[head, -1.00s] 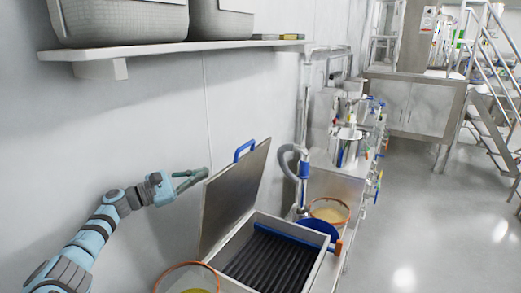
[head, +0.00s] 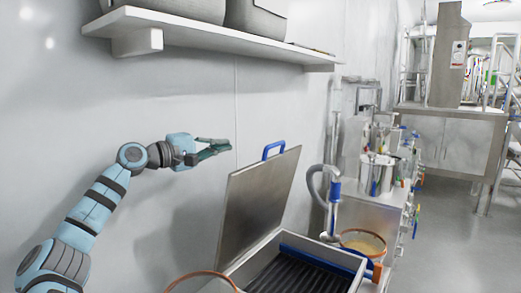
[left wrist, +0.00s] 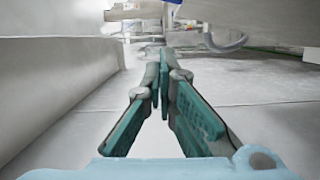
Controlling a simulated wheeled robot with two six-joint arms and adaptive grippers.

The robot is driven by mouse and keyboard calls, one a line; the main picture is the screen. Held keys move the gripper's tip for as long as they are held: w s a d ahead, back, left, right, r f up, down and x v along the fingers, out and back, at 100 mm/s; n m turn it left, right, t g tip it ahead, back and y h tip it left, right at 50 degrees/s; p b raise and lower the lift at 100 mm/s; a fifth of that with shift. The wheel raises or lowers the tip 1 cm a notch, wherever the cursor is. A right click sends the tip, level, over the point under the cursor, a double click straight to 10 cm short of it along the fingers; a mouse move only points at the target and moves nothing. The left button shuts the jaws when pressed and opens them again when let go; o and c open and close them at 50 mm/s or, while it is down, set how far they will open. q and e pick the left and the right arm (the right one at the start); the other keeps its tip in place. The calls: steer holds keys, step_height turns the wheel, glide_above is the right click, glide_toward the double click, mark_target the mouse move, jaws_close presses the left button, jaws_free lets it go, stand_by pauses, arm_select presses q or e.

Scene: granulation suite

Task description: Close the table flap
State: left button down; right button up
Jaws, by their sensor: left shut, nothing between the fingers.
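The table flap (head: 254,203) is a grey metal lid with a blue handle (head: 273,150) on its top edge. It stands raised and tilted toward the wall, over an open tray with black ribs (head: 300,274). My left gripper (head: 227,147) is shut and empty, left of the flap and about level with its handle, apart from both in the head view. Its closed green fingers (left wrist: 157,78) fill the middle of the left wrist view. The right gripper is not in view.
A white shelf (head: 200,37) with grey bins runs along the wall above my left arm. A grey hose (head: 318,180) and a bowl with an orange rim (head: 363,243) are right of the flap. Another orange rim (head: 203,274) shows at the bottom. Open floor (head: 449,230) lies at right.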

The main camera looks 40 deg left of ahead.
arm_select(q)
steer(key=w+d+p, duration=0.5)
steer(key=w+p, duration=0.2)
steer(key=w, duration=0.2)
steer(key=shift+w+d, duration=0.15)
steer(key=shift+w, duration=0.15)
steer(key=shift+p, duration=0.3)
